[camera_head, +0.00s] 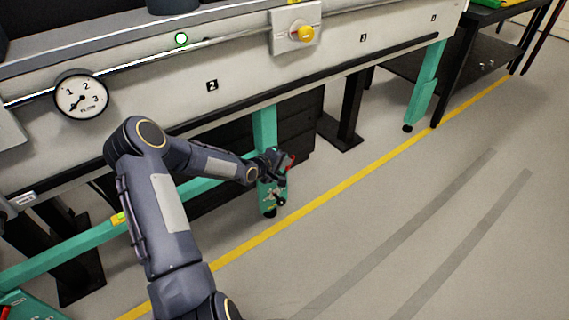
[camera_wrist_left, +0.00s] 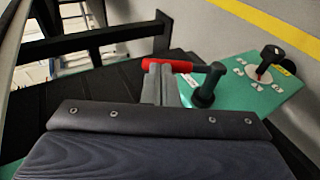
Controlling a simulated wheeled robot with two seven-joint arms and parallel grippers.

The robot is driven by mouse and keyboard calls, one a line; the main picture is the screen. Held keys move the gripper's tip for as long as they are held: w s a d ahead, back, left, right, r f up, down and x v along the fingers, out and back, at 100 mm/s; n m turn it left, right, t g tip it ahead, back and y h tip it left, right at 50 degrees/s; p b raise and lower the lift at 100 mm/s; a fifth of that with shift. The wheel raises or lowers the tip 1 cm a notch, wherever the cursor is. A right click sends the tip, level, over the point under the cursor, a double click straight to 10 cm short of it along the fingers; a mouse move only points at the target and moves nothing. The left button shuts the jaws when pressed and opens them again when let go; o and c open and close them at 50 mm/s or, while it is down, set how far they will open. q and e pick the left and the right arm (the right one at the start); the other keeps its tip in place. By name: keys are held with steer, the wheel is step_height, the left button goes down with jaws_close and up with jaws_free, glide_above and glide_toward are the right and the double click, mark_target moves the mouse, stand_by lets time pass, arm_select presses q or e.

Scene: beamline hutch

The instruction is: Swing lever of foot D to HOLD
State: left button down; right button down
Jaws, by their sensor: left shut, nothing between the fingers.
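A green foot plate (camera_head: 272,195) stands at the base of a teal leg under the bench; it also shows in the wrist view (camera_wrist_left: 255,90), with several small white labels too small to read. A red bar (camera_wrist_left: 180,66) meets a black upright post (camera_wrist_left: 208,84) beside the plate; its red end shows in the head view (camera_head: 291,160). A black knob (camera_wrist_left: 272,54) with a red part at its base rises among the labels. My left gripper (camera_wrist_left: 157,84) is shut and empty, its fingers at the red bar; contact is unclear. My right gripper is out of view.
A teal rail (camera_head: 75,240) runs low along the bench at left. Dark boxes (camera_head: 300,130) stand behind the leg. Another teal leg (camera_head: 425,85) stands farther right. A yellow floor line (camera_head: 340,187) passes in front; the floor beyond it is clear.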

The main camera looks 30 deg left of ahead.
arm_select(q)
steer(key=shift+w+d+f+g+p, duration=0.1)
steer(key=shift+w+d+g+p, duration=0.2)
steer(key=shift+w, duration=0.2)
steer(key=shift+w+d+f+g+p, duration=0.1)
steer(key=shift+w+g+p, duration=0.1)
steer(key=shift+w+p, duration=0.25)
steer(key=shift+s, duration=0.1)
